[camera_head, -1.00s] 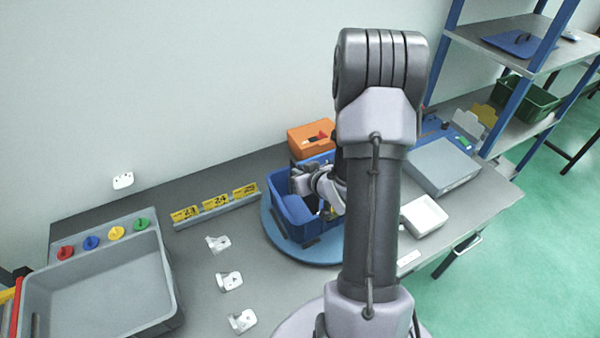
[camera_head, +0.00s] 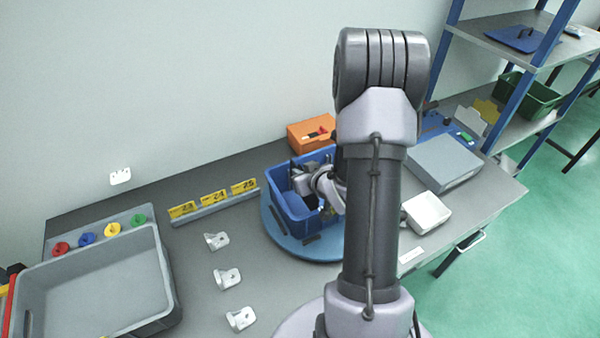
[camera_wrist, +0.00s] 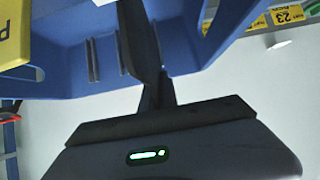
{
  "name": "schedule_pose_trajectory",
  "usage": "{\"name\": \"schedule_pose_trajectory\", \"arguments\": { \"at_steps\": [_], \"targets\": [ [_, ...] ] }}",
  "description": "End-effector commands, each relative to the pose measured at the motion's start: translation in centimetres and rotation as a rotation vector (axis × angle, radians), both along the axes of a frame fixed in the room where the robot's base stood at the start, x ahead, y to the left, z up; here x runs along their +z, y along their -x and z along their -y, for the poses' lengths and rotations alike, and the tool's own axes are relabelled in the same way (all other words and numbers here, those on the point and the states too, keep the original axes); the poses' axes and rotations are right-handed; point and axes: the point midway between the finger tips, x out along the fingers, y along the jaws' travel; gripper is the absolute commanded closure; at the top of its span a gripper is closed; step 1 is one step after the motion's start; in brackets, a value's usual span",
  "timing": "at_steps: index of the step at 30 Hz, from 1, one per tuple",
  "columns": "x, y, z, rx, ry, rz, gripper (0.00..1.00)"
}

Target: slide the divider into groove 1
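The blue bin (camera_head: 284,218) stands on a round blue base (camera_head: 278,241) near the middle of the bench. My gripper (camera_head: 303,178) is inside its opening, partly hidden by my arm. In the wrist view, a thin dark plate, seen nearly edge-on, extends from the narrow fingers; I take it as the divider (camera_wrist: 138,35). My gripper (camera_wrist: 163,92) appears shut on it. The bin wall (camera_wrist: 62,55) behind carries thin upright groove rails (camera_wrist: 92,60), just left of the plate. The groove number and the plate's lower edge cannot be made out.
A rail with yellow number cards (camera_head: 214,197) and several white brackets (camera_head: 228,278) lie left of the bin. A grey tray (camera_head: 168,290) stands far left. An orange box (camera_head: 298,134) is behind the bin. A white tray (camera_head: 444,222) and grey box (camera_head: 445,165) are right.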

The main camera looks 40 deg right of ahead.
Motion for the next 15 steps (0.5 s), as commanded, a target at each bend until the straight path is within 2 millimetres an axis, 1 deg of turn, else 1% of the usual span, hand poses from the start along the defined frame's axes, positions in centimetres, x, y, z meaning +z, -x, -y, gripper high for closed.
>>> {"name": "schedule_pose_trajectory", "arguments": {
  "at_steps": [15],
  "targets": [
    [-1.3,0.0,0.0,0.0,0.0,0.0,1.0]
  ]
}}
